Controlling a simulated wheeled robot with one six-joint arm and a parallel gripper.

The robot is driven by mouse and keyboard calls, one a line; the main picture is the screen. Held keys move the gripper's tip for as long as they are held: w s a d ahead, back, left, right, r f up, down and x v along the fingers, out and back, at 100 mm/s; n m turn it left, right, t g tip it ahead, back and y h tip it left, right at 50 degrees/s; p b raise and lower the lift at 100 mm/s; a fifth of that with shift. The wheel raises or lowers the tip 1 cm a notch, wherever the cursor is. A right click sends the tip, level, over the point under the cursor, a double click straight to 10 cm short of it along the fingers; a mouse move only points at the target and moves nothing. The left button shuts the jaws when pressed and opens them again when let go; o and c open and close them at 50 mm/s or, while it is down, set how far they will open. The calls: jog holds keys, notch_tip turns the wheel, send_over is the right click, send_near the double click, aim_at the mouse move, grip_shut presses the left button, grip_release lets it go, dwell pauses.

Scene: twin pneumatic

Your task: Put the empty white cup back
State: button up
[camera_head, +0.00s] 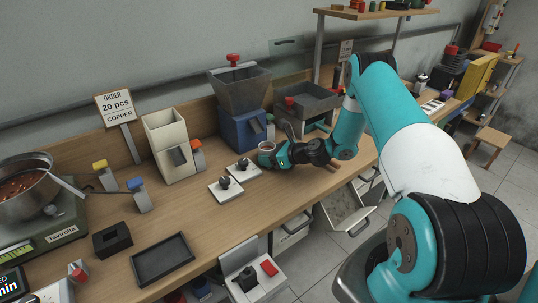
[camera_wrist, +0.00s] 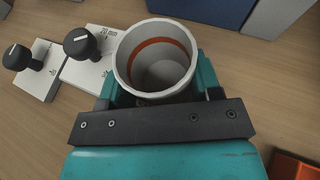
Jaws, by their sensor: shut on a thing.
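The white cup (camera_wrist: 157,62) is in my gripper in the wrist view, seen from above with its open mouth toward the camera. It is empty, with an orange-brown band inside the rim. My gripper (camera_head: 277,152) is shut on the cup; in the head view the cup (camera_head: 266,148) shows at its tip, in front of the blue machine. The fingertips are mostly hidden by the cup. I cannot tell whether the cup touches the bench.
Two white plates with black knobs, one of them nearer (camera_head: 226,187) and one farther (camera_head: 243,168), lie left of the cup. The blue hopper machine (camera_head: 241,130) stands behind it. A black tray (camera_head: 162,259) lies at the front left.

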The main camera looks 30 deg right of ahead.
jog(key=o, duration=0.7)
jog(key=shift+f, duration=0.1)
